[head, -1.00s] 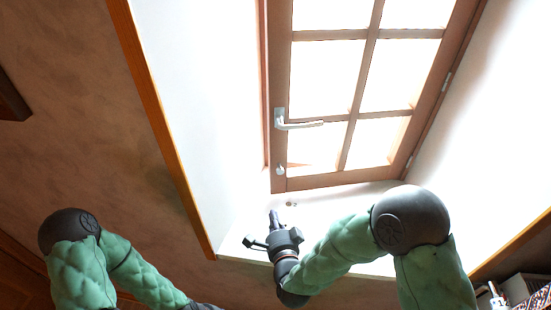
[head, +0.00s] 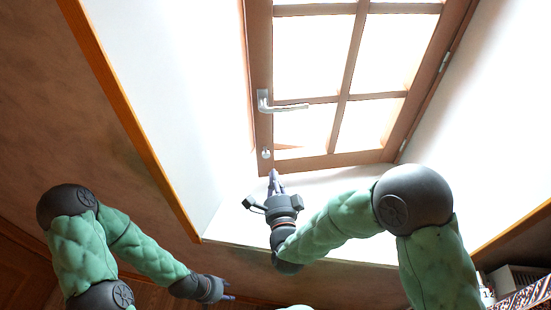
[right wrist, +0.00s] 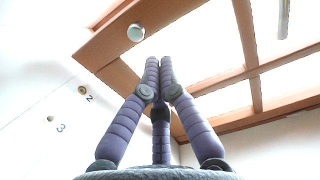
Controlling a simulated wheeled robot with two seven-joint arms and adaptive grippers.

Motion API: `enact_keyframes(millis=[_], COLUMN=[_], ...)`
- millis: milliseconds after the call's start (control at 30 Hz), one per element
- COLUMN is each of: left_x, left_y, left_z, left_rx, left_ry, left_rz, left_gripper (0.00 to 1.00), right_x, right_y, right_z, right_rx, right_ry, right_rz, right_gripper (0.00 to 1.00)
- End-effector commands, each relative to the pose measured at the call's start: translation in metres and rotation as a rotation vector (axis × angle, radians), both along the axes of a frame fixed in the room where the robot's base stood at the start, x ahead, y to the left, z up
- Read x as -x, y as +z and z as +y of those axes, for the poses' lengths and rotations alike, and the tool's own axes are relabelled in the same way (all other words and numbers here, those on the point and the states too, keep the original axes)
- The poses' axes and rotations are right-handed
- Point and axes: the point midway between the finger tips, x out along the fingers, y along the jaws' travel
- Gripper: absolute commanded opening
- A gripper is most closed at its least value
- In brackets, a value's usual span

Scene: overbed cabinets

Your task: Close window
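The window (head: 382,155) has a brown wooden frame with bright panes, hinges on its right side and a silver handle (head: 283,105) on its left side. A round silver knob (head: 266,154) sits below the handle; it also shows in the right wrist view (right wrist: 136,32). I cannot tell clearly how far the window stands open. My right gripper (head: 273,174) is just below the window's lower left corner. Its fingers (right wrist: 160,62) are together and empty, pointing up at the lower frame; contact is unclear. My left gripper (head: 230,297) is low, away from the window, its fingers too small to read.
The white recess wall (head: 150,70) lies left of the window, with an orange wooden edge (head: 130,120). The white sill (head: 235,225) lies below the window. A shelf with books (head: 520,290) is at the lower right.

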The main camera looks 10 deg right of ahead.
Motion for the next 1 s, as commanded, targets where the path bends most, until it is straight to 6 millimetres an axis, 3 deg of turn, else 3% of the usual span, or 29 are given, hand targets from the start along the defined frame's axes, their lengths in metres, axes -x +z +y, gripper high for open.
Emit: enact_keyframes(millis=[600, 800, 1000], left_x=[0.0, 0.0, 0.0], left_y=[0.0, 0.0, 0.0], left_z=[0.0, 0.0, 0.0], left_rx=[0.0, 0.0, 0.0], left_ry=[0.0, 0.0, 0.0], left_rz=[0.0, 0.0, 0.0], left_gripper=[0.4, 0.4, 0.4], right_x=[-0.105, -0.126, -0.132], right_y=[-0.001, -0.001, 0.0], right_z=[-0.011, -0.012, -0.013], right_rx=[0.001, 0.001, 0.001], right_ry=[-0.001, 0.0, 0.0], right_rz=[0.001, 0.001, 0.0], right_gripper=[0.0, 0.0, 0.0])
